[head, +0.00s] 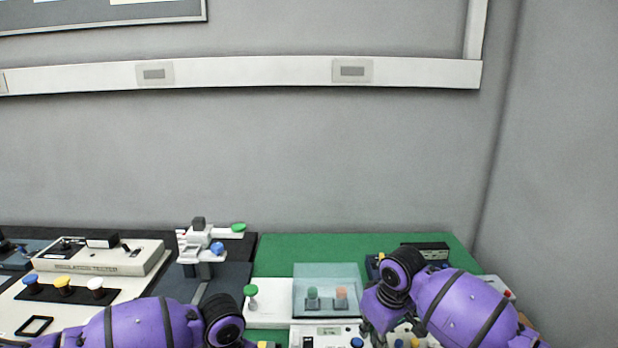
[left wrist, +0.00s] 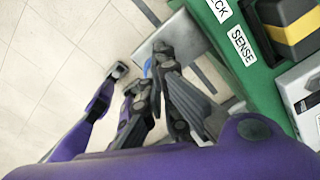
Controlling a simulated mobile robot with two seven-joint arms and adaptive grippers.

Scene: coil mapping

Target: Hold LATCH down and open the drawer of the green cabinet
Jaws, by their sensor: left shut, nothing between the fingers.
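The green cabinet (left wrist: 262,68) shows at the right of the left wrist view. White labels on its edge read SENSE and, only in part, "CK". No label reading LATCH can be made out. A grey block-like part (left wrist: 195,35) sticks out beside the cabinet's green side; I cannot tell whether it is the drawer. My left gripper (left wrist: 150,68) is shut and empty, in front of or over that grey part; contact cannot be judged. A small blue patch shows by its fingertips. In the head view both arms reach down past the lower edge, and the right gripper's fingers are hidden.
A green work surface (head: 290,245) carries a clear box (head: 327,275), a green knob (head: 251,291) and small devices. A beige tester (head: 100,258) and knobs in blue, yellow and white stand at the left. Tiled floor (left wrist: 55,60) lies open beside the cabinet.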

